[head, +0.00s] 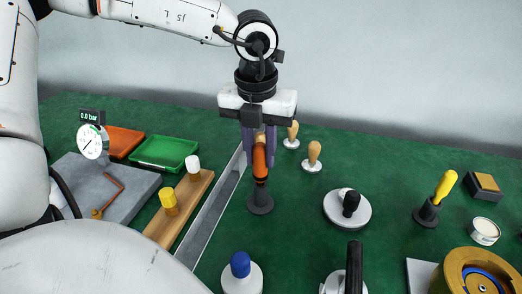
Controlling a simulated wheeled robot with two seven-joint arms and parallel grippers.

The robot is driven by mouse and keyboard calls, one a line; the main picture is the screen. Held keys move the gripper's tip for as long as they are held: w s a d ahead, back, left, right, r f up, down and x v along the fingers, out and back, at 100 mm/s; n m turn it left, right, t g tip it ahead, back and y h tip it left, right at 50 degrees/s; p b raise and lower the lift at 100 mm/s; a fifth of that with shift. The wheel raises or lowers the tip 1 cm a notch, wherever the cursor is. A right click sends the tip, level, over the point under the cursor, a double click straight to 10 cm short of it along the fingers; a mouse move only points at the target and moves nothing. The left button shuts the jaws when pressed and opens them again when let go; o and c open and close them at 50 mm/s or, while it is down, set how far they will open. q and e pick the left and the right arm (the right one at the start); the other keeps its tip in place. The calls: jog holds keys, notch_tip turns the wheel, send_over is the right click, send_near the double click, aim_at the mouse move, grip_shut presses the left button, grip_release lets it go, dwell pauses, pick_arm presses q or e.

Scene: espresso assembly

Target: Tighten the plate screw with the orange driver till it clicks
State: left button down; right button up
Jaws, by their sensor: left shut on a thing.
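The orange driver (259,160) stands upright in a dark round-based holder (260,205) near the middle of the table. My left gripper (259,145) comes down from above, fingers pointing down, shut on the orange driver. The driver's tip is hidden in the holder. A brass-coloured round part (450,279) with a blue ring sits at the bottom right, partly cut off. I cannot make out the plate screw. My right gripper is not in view.
A long grey channel (209,219) and a wooden block (155,231) with yellow and white knobs lie left of the holder. A round grey piece (335,214) and a yellow-handled tool (445,187) in a stand are to the right. Green table shows between them.

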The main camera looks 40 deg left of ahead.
pick_arm(q)
jog(key=shift+r+p, duration=0.3)
jog(key=shift+r, duration=0.7)
dwell(0.4)
jog(key=shift+r, duration=0.15)
jog(key=shift+r+p, duration=1.65)
jog(key=shift+r, duration=1.8)
jog(key=shift+r+p, duration=0.6)
jog(key=shift+r, duration=0.85)
jog(key=c, duration=2)
grip_release()
grip_shut()
